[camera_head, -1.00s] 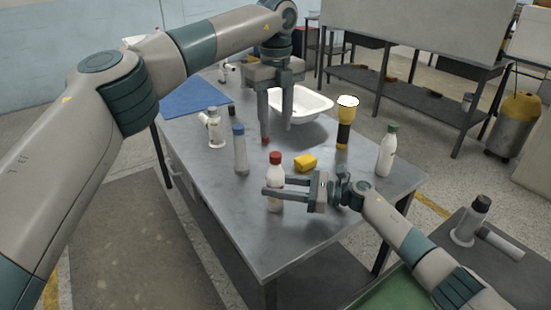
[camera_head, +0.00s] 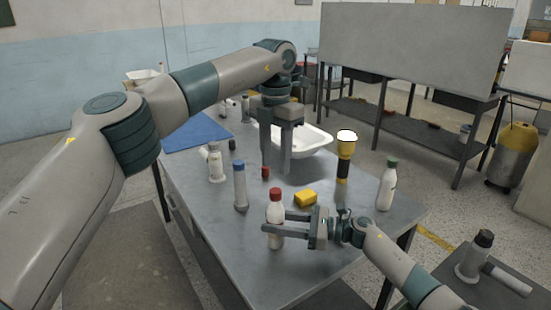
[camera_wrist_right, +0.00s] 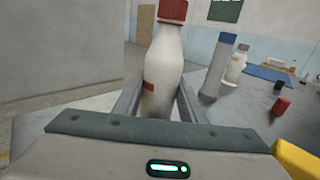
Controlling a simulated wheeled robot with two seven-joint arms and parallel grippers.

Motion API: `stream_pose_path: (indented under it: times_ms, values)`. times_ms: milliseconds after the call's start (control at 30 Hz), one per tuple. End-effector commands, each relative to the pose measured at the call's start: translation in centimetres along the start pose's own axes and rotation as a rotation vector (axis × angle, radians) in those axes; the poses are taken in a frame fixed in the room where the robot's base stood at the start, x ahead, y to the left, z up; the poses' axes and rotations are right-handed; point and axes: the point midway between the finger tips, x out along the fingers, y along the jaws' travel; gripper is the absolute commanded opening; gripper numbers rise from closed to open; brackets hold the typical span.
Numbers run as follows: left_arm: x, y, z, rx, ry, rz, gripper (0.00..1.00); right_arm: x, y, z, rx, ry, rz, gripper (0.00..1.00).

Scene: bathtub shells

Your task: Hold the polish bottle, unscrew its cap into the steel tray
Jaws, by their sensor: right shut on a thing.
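The polish bottle (camera_head: 275,234) is white with a red cap (camera_head: 275,194) on it and stands upright near the table's front edge. My right gripper (camera_head: 277,222) is shut around its body from the right. The bottle also shows in the right wrist view (camera_wrist_right: 161,70), between the two fingers, with its cap (camera_wrist_right: 172,10) cut off by the top edge. My left gripper (camera_head: 277,168) points down above the table behind the bottle. Its fingers are apart, with nothing seen between them. I cannot make out a steel tray for certain; a white tub (camera_head: 318,143) stands behind the left gripper.
A small red item (camera_head: 265,173) is close to the left gripper's finger. A blue-capped bottle (camera_head: 240,188), a white bottle (camera_head: 215,163), a yellow block (camera_head: 306,198), a yellow-black flashlight (camera_head: 344,165) and a green-capped bottle (camera_head: 386,186) stand around. The grey table (camera_head: 300,270) is clear in front.

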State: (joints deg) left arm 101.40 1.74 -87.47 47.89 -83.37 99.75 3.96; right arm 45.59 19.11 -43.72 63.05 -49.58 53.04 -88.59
Motion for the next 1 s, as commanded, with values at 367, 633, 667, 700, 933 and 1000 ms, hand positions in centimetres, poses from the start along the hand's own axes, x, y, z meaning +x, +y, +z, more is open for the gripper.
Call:
stream_pose_path:
  times_ms: [367, 633, 667, 700, 933, 1000]
  values:
    - [0.01, -0.01, 0.01, 0.585, 0.000, 0.000, 0.39, -0.02, -0.01, -0.02, 0.000, 0.000, 0.000, 0.00]
    - [0.00, 0.00, 0.02, 1.006, 0.000, 0.000, 0.39, -0.01, -0.01, -0.02, 0.000, 0.000, 0.000, 0.00]
    - [0.01, 0.00, 0.02, 1.052, 0.000, 0.000, 0.39, -0.01, -0.01, -0.02, 0.000, 0.000, 0.000, 0.00]
    - [0.01, 0.00, 0.02, 1.114, 0.000, 0.000, 0.39, -0.01, -0.01, -0.02, 0.000, 0.000, 0.000, 0.00]
    - [0.01, 0.00, 0.02, 1.472, 0.000, 0.000, 0.39, -0.01, 0.00, -0.02, 0.000, 0.000, 0.000, 0.00]
    - [0.01, 0.00, 0.03, 1.581, 0.000, 0.000, 0.39, -0.01, 0.00, -0.02, 0.000, 0.000, 0.000, 0.00]
